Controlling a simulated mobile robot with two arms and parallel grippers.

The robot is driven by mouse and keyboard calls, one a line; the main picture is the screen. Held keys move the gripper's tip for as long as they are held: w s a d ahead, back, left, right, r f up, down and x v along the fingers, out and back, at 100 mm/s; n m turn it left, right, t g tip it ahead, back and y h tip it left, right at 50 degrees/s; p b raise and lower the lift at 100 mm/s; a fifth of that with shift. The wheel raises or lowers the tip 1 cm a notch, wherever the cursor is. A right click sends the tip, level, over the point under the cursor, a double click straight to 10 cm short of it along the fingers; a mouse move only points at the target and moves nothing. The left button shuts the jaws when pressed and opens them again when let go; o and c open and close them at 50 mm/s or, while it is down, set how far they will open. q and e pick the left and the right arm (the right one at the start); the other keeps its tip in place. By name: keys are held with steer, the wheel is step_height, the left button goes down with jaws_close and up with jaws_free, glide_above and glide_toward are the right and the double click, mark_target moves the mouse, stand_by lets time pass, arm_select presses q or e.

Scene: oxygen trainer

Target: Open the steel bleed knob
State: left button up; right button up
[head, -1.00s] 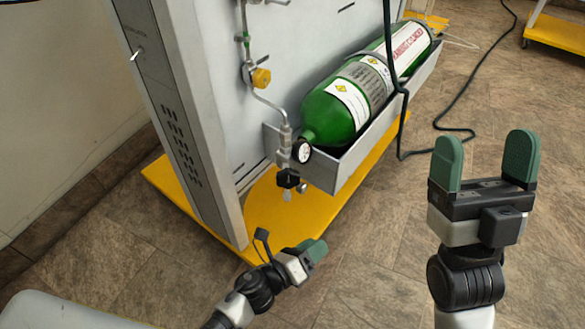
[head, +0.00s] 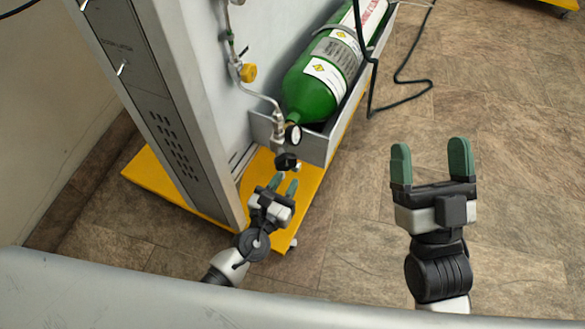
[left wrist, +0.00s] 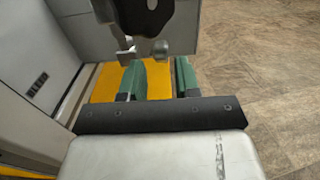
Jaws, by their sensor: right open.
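The steel bleed knob (left wrist: 160,47) is a small silver knob in the left wrist view, beside a larger black knob (left wrist: 148,14). In the head view the black knob (head: 286,162) hangs at the lower end of the pipework, and the steel knob is too small to make out clearly. My left gripper (head: 283,186) is open and empty just below the knobs. In the left wrist view its two green fingers (left wrist: 159,75) stand apart, with the steel knob beyond their tips, between them in the picture. My right gripper (head: 430,150) is open and empty over the floor at right.
A green cylinder (head: 313,88) lies in a grey tray (head: 318,148) on the panel's side. A gauge (head: 293,135) sits at its neck. The yellow base (head: 150,172) spreads below. A dark hose trails over open floor.

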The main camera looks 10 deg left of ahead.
arm_select(q)
steer(key=shift+x, duration=2.25)
arm_select(e)
steer(key=shift+s+r+t+y, duration=0.4)
steer(key=shift+s+r+t, duration=0.1)
steer(key=shift+r+t, duration=0.1)
arm_select(q)
steer(key=shift+c, duration=0.3)
jaws_close()
arm_select(e)
steer(key=shift+f, duration=0.1)
arm_select(q)
steer(key=shift+f+b, duration=0.1)
steer(key=shift+b, duration=0.2)
arm_select(e)
steer(key=shift+s, duration=0.1)
